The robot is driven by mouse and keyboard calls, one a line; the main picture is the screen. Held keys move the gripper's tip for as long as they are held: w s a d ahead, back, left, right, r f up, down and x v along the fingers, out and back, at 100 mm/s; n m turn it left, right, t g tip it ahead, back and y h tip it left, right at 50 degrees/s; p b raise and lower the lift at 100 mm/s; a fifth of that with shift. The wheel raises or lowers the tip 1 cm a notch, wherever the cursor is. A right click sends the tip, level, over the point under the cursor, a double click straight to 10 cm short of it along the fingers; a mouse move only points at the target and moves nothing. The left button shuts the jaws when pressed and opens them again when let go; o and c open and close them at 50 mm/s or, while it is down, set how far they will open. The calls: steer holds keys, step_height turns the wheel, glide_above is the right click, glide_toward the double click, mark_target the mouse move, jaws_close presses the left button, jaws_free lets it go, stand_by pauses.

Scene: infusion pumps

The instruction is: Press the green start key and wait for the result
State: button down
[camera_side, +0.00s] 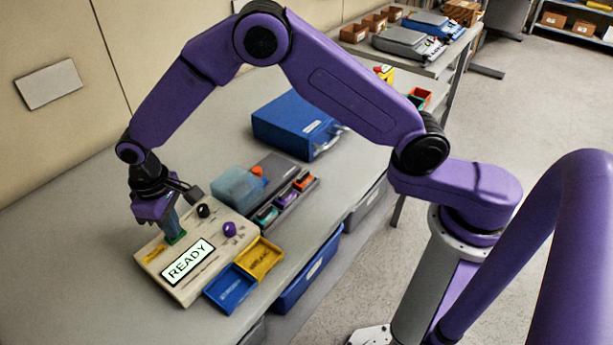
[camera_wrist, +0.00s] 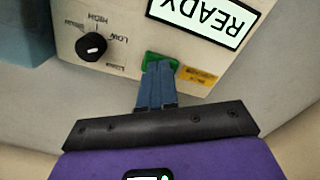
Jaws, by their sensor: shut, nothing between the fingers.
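The infusion pump (camera_side: 160,268) is a cream box on the bench, with a display (camera_side: 188,262) that reads READY. The green start key (camera_wrist: 150,57) shows in the wrist view just beyond my fingertips, partly covered by them. In the side view a green edge of it shows at the fingertips. My gripper (camera_wrist: 158,68) is shut and empty, pointing down at the key. Its tips overlap the key in the picture; I cannot tell whether they touch it. A black dial (camera_wrist: 91,46) marked LOAD, LOW and HIGH sits beside the key.
A blue tray (camera_side: 230,288) and a yellow tray (camera_side: 279,257) stand at the pump's front right. A purple knob (camera_side: 229,229) is on the pump. Behind are a translucent blue box (camera_side: 236,190), a grey rack (camera_side: 290,207) and a blue case (camera_side: 275,135). The bench left of the pump is clear.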

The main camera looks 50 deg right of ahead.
step_height(320, 180, up, 8)
stand_by(1.3)
steer(key=s+d+r+n, duration=0.3)
steer(key=s+d, duration=1)
steer(key=s, duration=0.2)
steer(key=s+d+r+n, duration=0.2)
steer(key=s+d+n, duration=0.1)
steer(key=s+d, duration=1)
steer(key=s, duration=0.3)
steer(key=shift+s+d+r+n, duration=0.15)
steer(key=shift+d+r+n, duration=0.15)
steer(key=shift+d+r, duration=0.1)
stand_by(0.3)
